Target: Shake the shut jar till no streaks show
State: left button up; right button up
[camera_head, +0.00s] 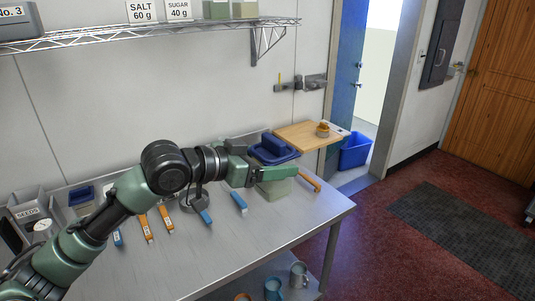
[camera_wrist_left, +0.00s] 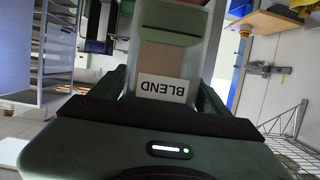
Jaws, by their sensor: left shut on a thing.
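My left gripper (camera_head: 272,176) is shut on the jar, above the steel table's back right part. The jar (camera_head: 275,189) shows in the head view as a pale greenish block, mostly hidden behind the green finger. In the left wrist view the jar (camera_wrist_left: 168,56) sits between the fingers, see-through, with an upside-down BLEND label (camera_wrist_left: 162,88). Tan contents show beside the label and look even there; the rest is hidden, so I cannot tell whether streaks remain elsewhere. A green band with a dark slot crosses the jar. My right gripper is not in view.
Orange and blue tools lie on the steel table (camera_head: 225,255). A blue tray (camera_head: 272,148) and a wooden board (camera_head: 312,136) with a small jar (camera_head: 323,129) are at the back right. A wire shelf (camera_head: 150,32) hangs above. The table's front right is clear.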

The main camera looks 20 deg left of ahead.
aim_at(273, 138)
pick_arm(q)
jog(key=shift+r, duration=0.1)
notch_tip(273, 138, up, 5)
jog(key=p, duration=0.5)
jog(key=shift+f, duration=0.2)
jog(key=shift+r, duration=0.65)
